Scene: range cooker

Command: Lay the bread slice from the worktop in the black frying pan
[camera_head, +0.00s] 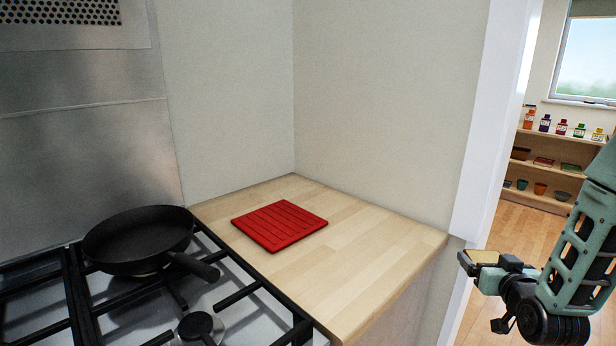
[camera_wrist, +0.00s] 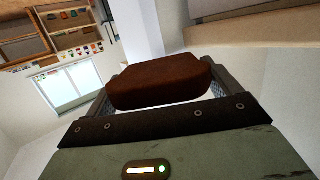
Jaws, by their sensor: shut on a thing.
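The bread slice (camera_wrist: 158,82) is brown and sits between the two fingers of my gripper (camera_wrist: 165,90) in the wrist view. My gripper (camera_head: 465,264) is shut on it, at the right of the head view, beyond the worktop's right end. The inside that shows looks empty. My gripper is well to the right of the pan, with the worktop (camera_head: 365,255) between them.
A red ribbed mat (camera_head: 279,225) lies on the worktop towards the back. Black grates (camera_head: 235,297) and a burner (camera_head: 199,327) lie right of and in front of the pan. Walls rise behind the worktop. A doorway at the right shows shelves (camera_head: 545,180) with jars and bowls.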

